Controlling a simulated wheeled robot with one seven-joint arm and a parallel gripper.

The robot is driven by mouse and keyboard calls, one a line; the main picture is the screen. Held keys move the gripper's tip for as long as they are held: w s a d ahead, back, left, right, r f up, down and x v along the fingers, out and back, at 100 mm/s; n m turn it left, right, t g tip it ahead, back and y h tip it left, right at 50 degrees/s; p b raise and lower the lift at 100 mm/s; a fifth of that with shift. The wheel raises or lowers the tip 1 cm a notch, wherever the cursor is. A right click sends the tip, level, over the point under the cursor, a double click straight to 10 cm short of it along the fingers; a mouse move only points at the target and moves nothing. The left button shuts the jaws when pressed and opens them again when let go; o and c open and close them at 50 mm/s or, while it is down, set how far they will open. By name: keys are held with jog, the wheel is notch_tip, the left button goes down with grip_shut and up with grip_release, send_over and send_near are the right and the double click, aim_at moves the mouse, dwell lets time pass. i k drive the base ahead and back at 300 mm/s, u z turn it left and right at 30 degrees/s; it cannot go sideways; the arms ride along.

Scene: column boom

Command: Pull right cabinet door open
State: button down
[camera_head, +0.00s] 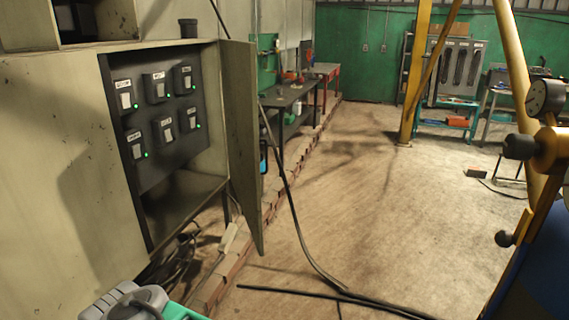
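The beige metal cabinet (150,46) stands at the left. Its right door (241,140) is swung outward from the right edge of the opening, well clear of the frame. Inside shows a dark panel (155,127) with several switches and green lights. A large beige panel (55,180) lies left of the opening; I cannot tell if it is a door or the side wall. My gripper is not in view, and nothing is seen touching the right door. Part of a grey and green thing (135,303) shows at the bottom left edge; I cannot tell whether it is mine.
A black cable (295,215) hangs down past the door and runs over the floor (400,200). Low bricks (235,265) edge the floor near the cabinet. Workbenches (290,95) stand behind. A yellow structure with a gauge (545,97) fills the right. The middle floor is mostly clear.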

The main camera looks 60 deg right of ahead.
aim_at(237, 58)
jog(key=z, duration=0.8)
jog(key=i, duration=0.4)
